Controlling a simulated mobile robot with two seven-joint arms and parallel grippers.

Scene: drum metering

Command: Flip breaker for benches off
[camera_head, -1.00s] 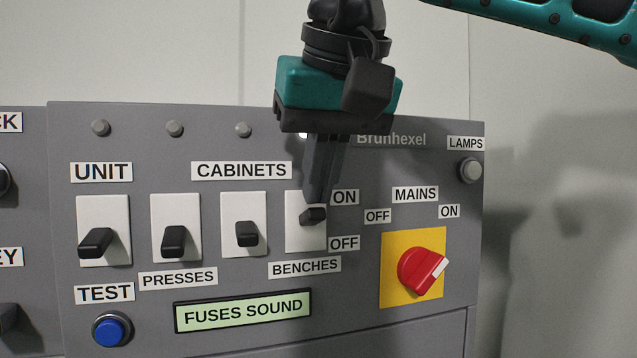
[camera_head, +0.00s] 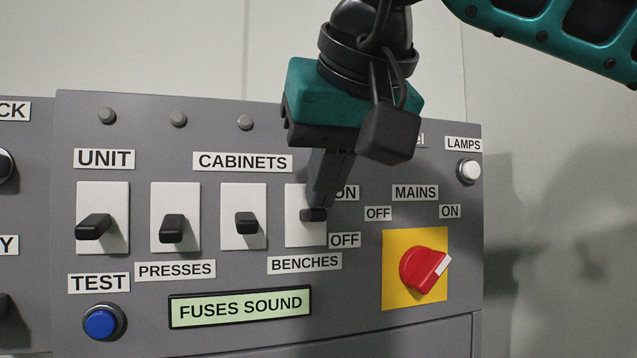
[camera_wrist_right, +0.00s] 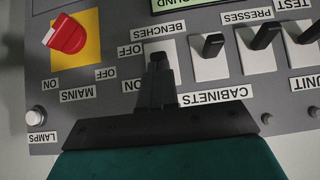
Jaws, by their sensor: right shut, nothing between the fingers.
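The benches breaker is a black toggle (camera_head: 313,214) on a white plate (camera_head: 303,236), with the BENCHES label (camera_head: 304,262) below it and ON and OFF labels at its right. My right gripper (camera_head: 322,203) comes from above, shut and empty, its fingertips at the top of the toggle; they look touching or nearly so. In the right wrist view the fingers (camera_wrist_right: 156,78) point at the same toggle (camera_wrist_right: 158,59). The gripper covers the upper part of the plate and part of the ON label. My left gripper is not in view.
Other toggles for unit (camera_head: 94,227), presses (camera_head: 172,229) and cabinets (camera_head: 246,223) stand in a row to the left. A red mains rotary switch (camera_head: 423,269) on a yellow plate is at right. A display (camera_head: 240,306) reads FUSES SOUND. A blue test button (camera_head: 101,323) is lower left.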

